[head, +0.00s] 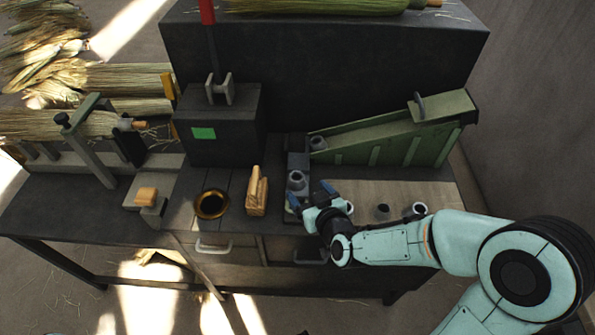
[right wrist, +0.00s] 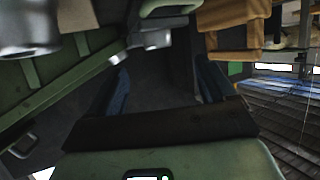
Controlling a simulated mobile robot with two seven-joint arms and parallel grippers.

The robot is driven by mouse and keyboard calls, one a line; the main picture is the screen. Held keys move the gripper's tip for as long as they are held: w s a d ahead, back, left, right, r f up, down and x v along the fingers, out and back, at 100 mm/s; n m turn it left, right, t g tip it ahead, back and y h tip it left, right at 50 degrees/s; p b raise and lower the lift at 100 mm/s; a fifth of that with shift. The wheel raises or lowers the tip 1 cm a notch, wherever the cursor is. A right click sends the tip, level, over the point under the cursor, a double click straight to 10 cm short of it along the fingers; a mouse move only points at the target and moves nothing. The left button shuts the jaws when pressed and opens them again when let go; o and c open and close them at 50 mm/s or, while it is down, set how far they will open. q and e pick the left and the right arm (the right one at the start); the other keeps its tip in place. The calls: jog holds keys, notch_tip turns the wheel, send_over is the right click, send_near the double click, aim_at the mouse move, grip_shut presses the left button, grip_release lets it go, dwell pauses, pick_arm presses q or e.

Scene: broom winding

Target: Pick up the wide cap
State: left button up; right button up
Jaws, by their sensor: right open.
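A grey metal cap (head: 296,180) sits on a dark block at the middle of the bench, at the low end of the green chute. Several small caps, one of them at the right (head: 419,209), stand on the pale board. I cannot tell for certain which one is the wide cap. My right gripper (head: 312,196) is open, its blue fingers just in front of the grey metal cap. In the right wrist view nothing shows held between the fingers (right wrist: 162,88); a grey metal piece (right wrist: 155,39) shows beyond them. My left gripper is not in view.
The green chute (head: 390,137) slopes up to the right behind my right arm. A wooden block (head: 257,192), a brass ring (head: 211,204) and a dark box (head: 222,145) stand left of the gripper. Bundled straw lies at far left.

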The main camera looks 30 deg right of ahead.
aim_at(294, 173)
jog(key=shift+b+x, duration=0.35)
jog(key=shift+x, duration=0.9)
jog(key=x, duration=0.5)
jog(key=shift+w+d, duration=0.2)
jog(key=shift+w, duration=0.1)
jog(key=c, duration=1.1)
